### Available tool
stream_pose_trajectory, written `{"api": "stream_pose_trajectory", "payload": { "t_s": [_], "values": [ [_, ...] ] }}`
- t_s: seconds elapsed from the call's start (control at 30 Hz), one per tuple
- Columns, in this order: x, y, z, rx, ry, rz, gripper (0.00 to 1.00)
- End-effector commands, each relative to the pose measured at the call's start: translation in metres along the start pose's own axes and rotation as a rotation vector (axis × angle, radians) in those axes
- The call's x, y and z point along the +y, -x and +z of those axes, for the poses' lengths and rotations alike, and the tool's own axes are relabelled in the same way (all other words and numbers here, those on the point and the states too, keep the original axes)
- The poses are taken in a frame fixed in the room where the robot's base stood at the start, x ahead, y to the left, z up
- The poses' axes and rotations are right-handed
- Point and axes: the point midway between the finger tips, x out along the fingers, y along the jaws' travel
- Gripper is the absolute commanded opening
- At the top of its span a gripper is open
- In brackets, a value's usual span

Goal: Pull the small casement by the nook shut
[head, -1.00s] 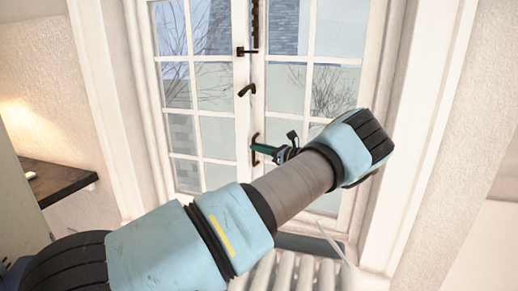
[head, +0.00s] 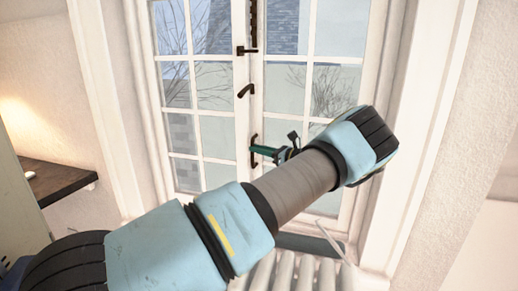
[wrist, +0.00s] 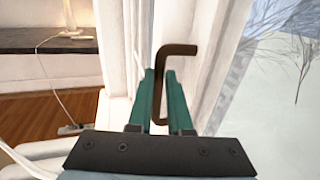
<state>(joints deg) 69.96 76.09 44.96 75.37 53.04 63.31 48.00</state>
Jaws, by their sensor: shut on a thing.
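The small casement (head: 290,105) is a white-framed, multi-pane window leaf on the right of a two-leaf window. The left leaf (head: 200,100) stands beside it, and the two meet near the middle, with any gap hard to judge. A dark pull handle (head: 254,150) sits low on the meeting stile. My gripper (head: 262,150) reaches it from the right with green fingers. In the wrist view, the fingers (wrist: 160,100) are shut on the bent dark handle (wrist: 178,50). My arm hides the lower right part of the casement.
Two more dark latches, an upper one (head: 246,50) and a lower one (head: 245,90), are on the meeting stiles. A white radiator (head: 300,272) stands below the sill. A dark shelf (head: 58,182) with a lit lamp glow is at the left.

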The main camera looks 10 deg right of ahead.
Motion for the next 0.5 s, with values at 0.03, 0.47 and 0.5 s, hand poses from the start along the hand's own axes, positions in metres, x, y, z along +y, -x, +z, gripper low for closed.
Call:
{"api": "stream_pose_trajectory", "payload": {
  "t_s": [0.03, 0.47, 0.5],
  "values": [
    [0.009, 0.007, -0.001, 0.002, 0.000, 0.026, 0.00],
    [0.037, 0.020, -0.002, 0.002, -0.003, 0.114, 0.00],
    [0.038, 0.020, -0.002, 0.002, -0.003, 0.114, 0.00]
  ]
}}
